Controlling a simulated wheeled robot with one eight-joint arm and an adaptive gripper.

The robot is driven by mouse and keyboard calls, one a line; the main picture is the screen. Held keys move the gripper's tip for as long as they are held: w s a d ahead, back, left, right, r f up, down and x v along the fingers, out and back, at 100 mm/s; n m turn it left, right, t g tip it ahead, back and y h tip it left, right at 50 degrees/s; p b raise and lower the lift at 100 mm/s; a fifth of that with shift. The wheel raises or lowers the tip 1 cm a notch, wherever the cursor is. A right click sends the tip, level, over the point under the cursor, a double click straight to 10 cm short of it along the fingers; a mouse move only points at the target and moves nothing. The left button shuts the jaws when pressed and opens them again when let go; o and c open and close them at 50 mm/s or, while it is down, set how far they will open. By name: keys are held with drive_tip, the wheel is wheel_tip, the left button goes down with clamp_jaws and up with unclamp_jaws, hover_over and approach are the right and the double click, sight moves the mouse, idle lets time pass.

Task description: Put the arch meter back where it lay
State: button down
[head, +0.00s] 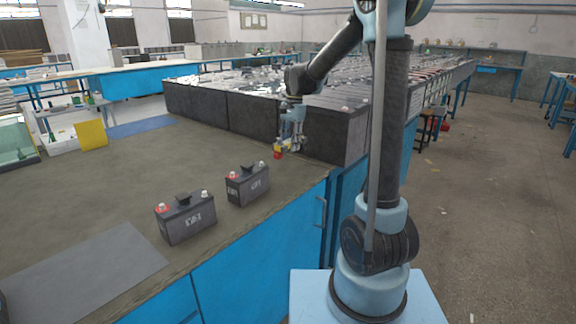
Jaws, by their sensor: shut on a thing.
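My gripper (290,138) is at the far part of the brown bench top, in front of the dark row of batteries. It is shut on a small yellow and red thing, which looks like the arch meter (279,149). The meter shows just below and left of the fingers. It is small in this view, and I cannot tell if it touches the bench. Part of it is hidden by the fingers.
Two black batteries stand on the bench: a nearer one (186,219) and a farther one (248,184). A grey mat (85,272) lies at the front left. A yellow panel (92,135) and blue mat (141,127) are farther back. The bench's middle left is clear.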

drive_tip(key=f, duration=0.3)
drive_tip(key=shift+a+f, duration=0.25)
drive_tip(key=shift+f, duration=0.1)
drive_tip(key=shift+s+f, duration=0.1)
drive_tip(key=shift+f, duration=1.8)
drive_tip(key=c, duration=1.2)
unclamp_jaws()
drive_tip(key=shift+f, duration=0.1)
drive_tip(key=shift+o, duration=0.2)
